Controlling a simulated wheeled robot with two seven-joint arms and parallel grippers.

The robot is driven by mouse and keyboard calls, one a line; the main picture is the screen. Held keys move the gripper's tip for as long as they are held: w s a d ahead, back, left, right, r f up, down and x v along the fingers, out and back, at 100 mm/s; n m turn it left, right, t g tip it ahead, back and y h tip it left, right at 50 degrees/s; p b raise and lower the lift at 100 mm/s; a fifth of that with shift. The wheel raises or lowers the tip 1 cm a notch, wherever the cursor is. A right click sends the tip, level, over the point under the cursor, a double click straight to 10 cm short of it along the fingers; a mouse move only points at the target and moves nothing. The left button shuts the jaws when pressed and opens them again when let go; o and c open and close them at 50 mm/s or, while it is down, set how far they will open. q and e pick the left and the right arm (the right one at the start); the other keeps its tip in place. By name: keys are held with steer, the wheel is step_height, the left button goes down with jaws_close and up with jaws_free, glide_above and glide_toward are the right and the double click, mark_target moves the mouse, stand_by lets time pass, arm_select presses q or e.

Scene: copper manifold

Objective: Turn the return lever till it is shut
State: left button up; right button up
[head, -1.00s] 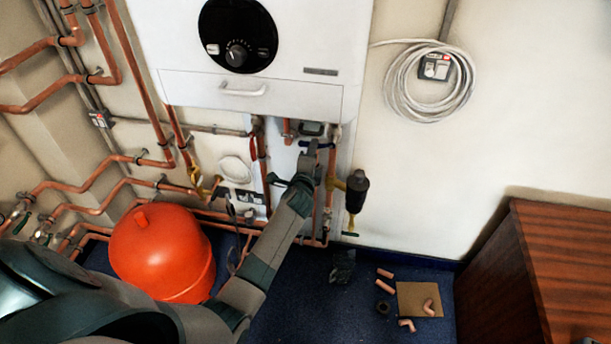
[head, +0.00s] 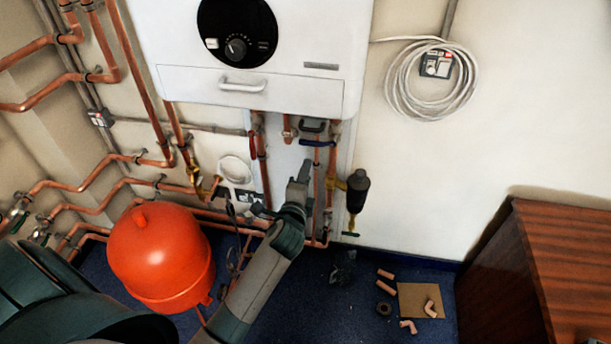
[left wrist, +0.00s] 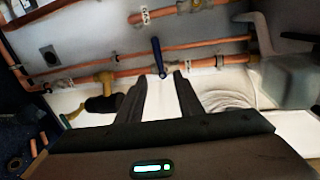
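The return lever, blue (head: 318,143), sits on a copper pipe under the white boiler. It lies crosswise to that pipe. It also shows in the left wrist view (left wrist: 158,57), pointing across the pipe, ahead of the fingertips. My left gripper (head: 302,170) is below the lever and slightly left of it, apart from it. In the left wrist view the two fingers (left wrist: 162,76) are spread with nothing held between them. My right gripper is not in view.
A red lever (head: 253,145) hangs on a pipe to the left. A black cylinder with brass fittings (head: 357,190) stands right of the pipes. An orange tank (head: 162,255) is at lower left. A wooden cabinet (head: 560,270) stands at right. Copper elbows (head: 432,308) lie on the floor.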

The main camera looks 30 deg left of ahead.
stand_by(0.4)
arm_select(q)
steer(key=shift+f, duration=0.1)
steer(key=s+d+f+n+g+h, duration=0.1)
steer(key=s+f+g, duration=0.1)
steer(key=f, duration=0.8)
steer(key=s+d+f+n+g+h, duration=0.1)
steer(key=s+d+f, duration=0.1)
steer(key=f, duration=0.7)
steer(key=s+d+f+n+g+h, duration=0.1)
steer(key=s+f+n+g, duration=0.1)
steer(key=s+f, duration=0.65)
steer(key=s+d+f+n+g+h, duration=0.15)
steer(key=s+f, duration=0.45)
steer(key=f, duration=0.6)
steer(key=s+f+n+g, duration=0.2)
steer(key=s+f, duration=0.4)
steer(key=s, duration=0.7)
steer(key=s+f+n+g, duration=0.3)
steer(key=s+f, duration=0.3)
steer(key=s, duration=0.7)
steer(key=s+f+n+g, duration=0.2)
steer(key=s+f, duration=0.4)
steer(key=s, duration=0.7)
steer(key=shift+s+f+g, duration=0.15)
steer(key=shift+f+g, duration=0.1)
steer(key=shift+g, duration=0.2)
